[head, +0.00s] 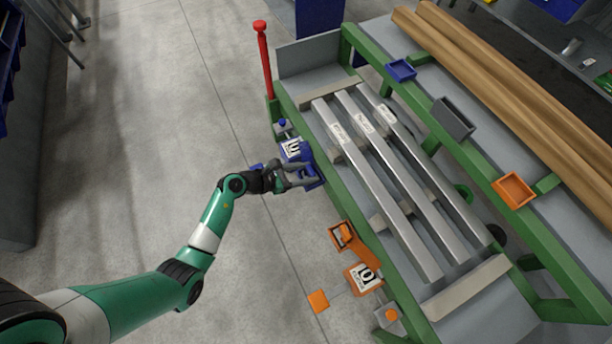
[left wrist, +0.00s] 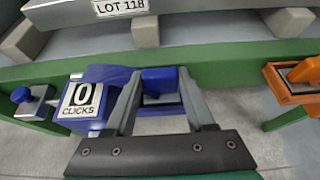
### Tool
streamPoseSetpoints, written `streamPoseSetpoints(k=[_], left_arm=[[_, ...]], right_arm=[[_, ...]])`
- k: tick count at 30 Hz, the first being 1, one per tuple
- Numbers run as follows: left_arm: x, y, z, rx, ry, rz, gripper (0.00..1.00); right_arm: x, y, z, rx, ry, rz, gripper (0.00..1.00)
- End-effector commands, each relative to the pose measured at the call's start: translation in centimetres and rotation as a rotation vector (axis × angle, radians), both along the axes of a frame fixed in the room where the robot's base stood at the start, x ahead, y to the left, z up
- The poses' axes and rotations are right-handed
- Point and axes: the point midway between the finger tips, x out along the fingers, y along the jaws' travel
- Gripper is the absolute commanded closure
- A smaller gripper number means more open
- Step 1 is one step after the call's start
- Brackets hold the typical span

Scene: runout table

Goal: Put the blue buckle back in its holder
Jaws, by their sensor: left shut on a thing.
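My left gripper (head: 288,179) is at the near side of the table rail, beside the blue ratchet unit (head: 292,150) marked "0". In the left wrist view its two fingers (left wrist: 161,80) are shut on the blue buckle (left wrist: 158,77), a small blue block. Just below the buckle is a blue open-topped holder (left wrist: 170,109) with a dark inside, fixed by the green rail. The fingers hide part of both, and I cannot tell whether the buckle is inside the holder or just above it. The ratchet unit's label (left wrist: 82,98) reads "0 CLICKS". My right gripper is not in view.
An orange holder (head: 342,235) with an orange piece in it and an orange ratchet unit (head: 362,277) sit farther along the rail. Metal bars (head: 375,190) lie on the table. A red post (head: 264,60) stands at the far corner.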

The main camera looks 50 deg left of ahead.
Motion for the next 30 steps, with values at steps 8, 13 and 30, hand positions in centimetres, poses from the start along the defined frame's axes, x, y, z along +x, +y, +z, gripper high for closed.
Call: streamPoseSetpoints(k=[8,13,30], left_arm=[[0.0,0.0,0.0,0.0,-0.001,0.0,1.0],[0.0,0.0,-0.1,0.0,-0.001,0.0,0.24],[-2.5,0.8,2.0,-0.001,0.0,0.005,0.16]], right_arm=[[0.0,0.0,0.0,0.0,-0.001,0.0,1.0],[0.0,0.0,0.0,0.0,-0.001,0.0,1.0],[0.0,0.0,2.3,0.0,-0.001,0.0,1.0]])
